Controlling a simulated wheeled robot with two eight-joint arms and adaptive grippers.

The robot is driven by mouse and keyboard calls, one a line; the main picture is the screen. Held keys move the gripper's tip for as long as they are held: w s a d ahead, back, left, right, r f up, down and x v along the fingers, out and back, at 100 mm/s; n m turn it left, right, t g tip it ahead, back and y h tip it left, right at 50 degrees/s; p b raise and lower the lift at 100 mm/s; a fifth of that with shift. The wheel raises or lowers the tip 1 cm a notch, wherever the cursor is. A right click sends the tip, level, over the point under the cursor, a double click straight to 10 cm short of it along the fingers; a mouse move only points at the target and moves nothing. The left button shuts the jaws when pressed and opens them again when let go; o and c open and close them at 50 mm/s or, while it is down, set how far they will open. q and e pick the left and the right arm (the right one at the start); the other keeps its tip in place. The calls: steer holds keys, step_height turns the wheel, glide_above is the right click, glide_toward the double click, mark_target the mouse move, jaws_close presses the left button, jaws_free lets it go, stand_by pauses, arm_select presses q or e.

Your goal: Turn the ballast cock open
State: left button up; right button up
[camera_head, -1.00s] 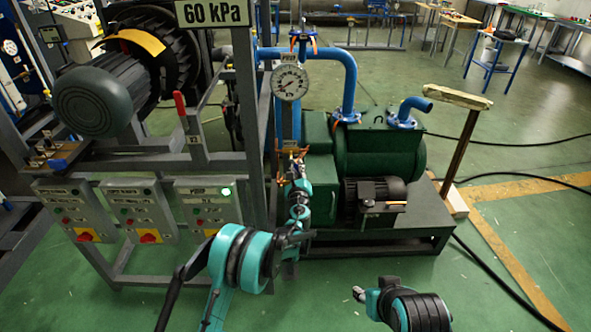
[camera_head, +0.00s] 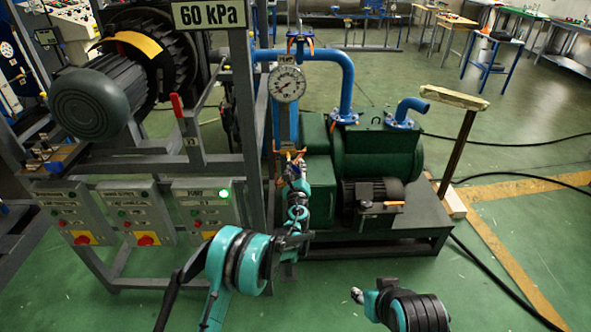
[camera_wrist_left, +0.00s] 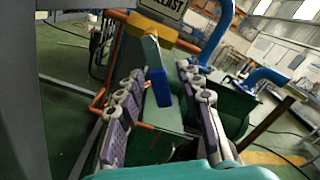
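The ballast cock's blue lever (camera_wrist_left: 158,87) hangs below a yellow body under a plate reading "BALLAST" (camera_wrist_left: 165,8) in the left wrist view. My left gripper (camera_wrist_left: 168,98) is open, with one finger on each side of the lever. I see no clear contact between the fingers and the lever. In the head view my left gripper (camera_head: 296,172) reaches up to the orange-and-brass fitting below the round gauge (camera_head: 287,84); the cock is small and partly hidden there. My right gripper (camera_head: 357,295) is low at the bottom, away from the pump, its fingers too small to read.
The green pump (camera_head: 375,155) with blue pipes (camera_head: 348,75) stands right of the fitting. A grey frame with switch boxes (camera_head: 205,208) and a "60 kPa" sign (camera_head: 211,14) is at left. A post with a wooden top (camera_head: 454,97) stands at right.

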arm_select(q)
steer(key=s, duration=1.2)
